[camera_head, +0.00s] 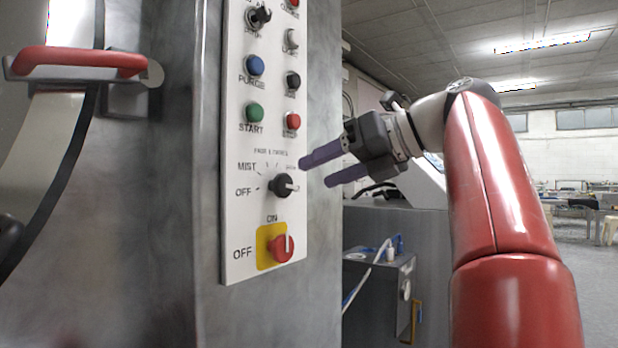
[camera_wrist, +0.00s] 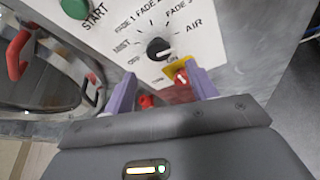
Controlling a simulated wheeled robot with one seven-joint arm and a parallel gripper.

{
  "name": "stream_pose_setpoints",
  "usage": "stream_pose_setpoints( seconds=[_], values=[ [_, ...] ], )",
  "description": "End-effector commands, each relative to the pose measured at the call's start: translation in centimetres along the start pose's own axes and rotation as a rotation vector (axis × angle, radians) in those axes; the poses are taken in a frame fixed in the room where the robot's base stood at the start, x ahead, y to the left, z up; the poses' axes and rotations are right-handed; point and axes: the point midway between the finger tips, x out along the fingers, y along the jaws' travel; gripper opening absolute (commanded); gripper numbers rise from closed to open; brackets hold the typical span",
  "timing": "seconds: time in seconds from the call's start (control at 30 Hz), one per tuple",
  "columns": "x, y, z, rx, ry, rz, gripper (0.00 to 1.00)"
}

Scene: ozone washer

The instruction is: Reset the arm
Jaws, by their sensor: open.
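My gripper (camera_head: 316,172) is open and empty, with two purple fingers held apart. In the head view it hangs in front of the right edge of the white control panel (camera_head: 235,215), at about the height of the black mode knob (camera_head: 283,186). No touch with the panel shows. In the wrist view, the fingers of my gripper (camera_wrist: 162,84) point toward the panel, with the black knob (camera_wrist: 158,48) beyond and between them. The red switch on its yellow plate (camera_head: 281,248) is below the knob; it also shows in the wrist view (camera_wrist: 181,77).
The panel carries a green START button (camera_head: 254,112), a blue PURGE button (camera_head: 255,65) and several other controls. A red door handle (camera_head: 80,60) is at the far left. A grey cabinet (camera_head: 385,268) stands behind on the right.

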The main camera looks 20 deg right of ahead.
Motion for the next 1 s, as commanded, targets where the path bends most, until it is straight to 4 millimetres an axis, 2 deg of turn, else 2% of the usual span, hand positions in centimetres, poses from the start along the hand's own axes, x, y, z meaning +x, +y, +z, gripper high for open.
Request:
stream_pose_setpoints(
  seconds=[0.1,0.53,0.67,0.77,0.87,1.0],
  values=[
    [-0.5,0.0,0.0,-0.001,0.001,-0.001,0.57],
    [-0.5,0.0,-0.1,-0.003,0.001,0.000,0.57],
    [-0.1,-0.1,-0.6,-0.064,0.004,-0.017,0.57],
    [0.8,-0.5,-2.1,-0.199,0.022,-0.052,0.57],
    [2.4,-1.0,-5.1,-0.407,0.081,-0.097,0.57],
    [4.7,-1.6,-11.3,-0.760,0.226,-0.130,0.57]
  ],
)
